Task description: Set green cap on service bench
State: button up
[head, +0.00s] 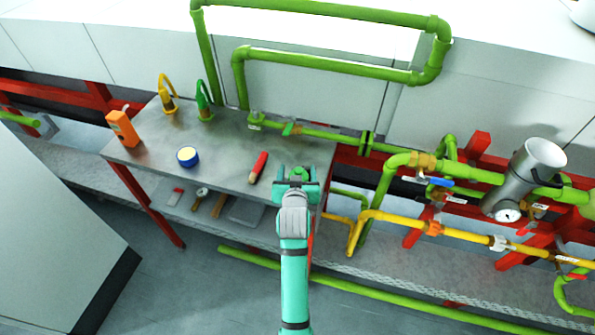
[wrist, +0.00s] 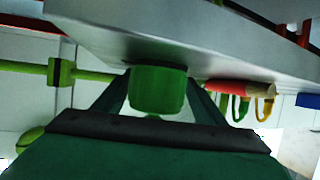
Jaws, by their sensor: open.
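The green cap (head: 299,172) is at the right end of the grey metal service bench (head: 225,140). In the wrist view, which looks upside down, the short round green cap (wrist: 158,90) shows against the bench top (wrist: 150,35), close to its edge, and appears to rest on it. My gripper (head: 297,182) is open at the bench's right front corner. In the wrist view its fingers stand on either side of the cap. Whether the fingers touch the cap cannot be told. The cap's far side is hidden.
Green pipes (head: 330,133) run behind; yellow pipes (head: 400,219) stand right. The bench's middle is clear.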

jog(key=shift+r, duration=0.1)
jog(key=shift+s+r, duration=0.1)
jog(key=v, duration=1.1)
jog(key=shift+s+d, duration=0.25)
jog(key=s+f, duration=0.5)
jog(key=s, duration=0.4)
jog(key=s+f, duration=0.5)
jog(key=s, duration=0.3)
jog(key=s+r+t, duration=0.2)
jog(key=s+r, duration=0.1)
jog(key=s, duration=1.7)
jog(key=shift+s+a+r+n+y, duration=0.2)
jog(key=shift+s+a+n+y, duration=0.1)
jog(key=shift+s+a+y, duration=0.15)
jog(key=shift+w, duration=0.25)
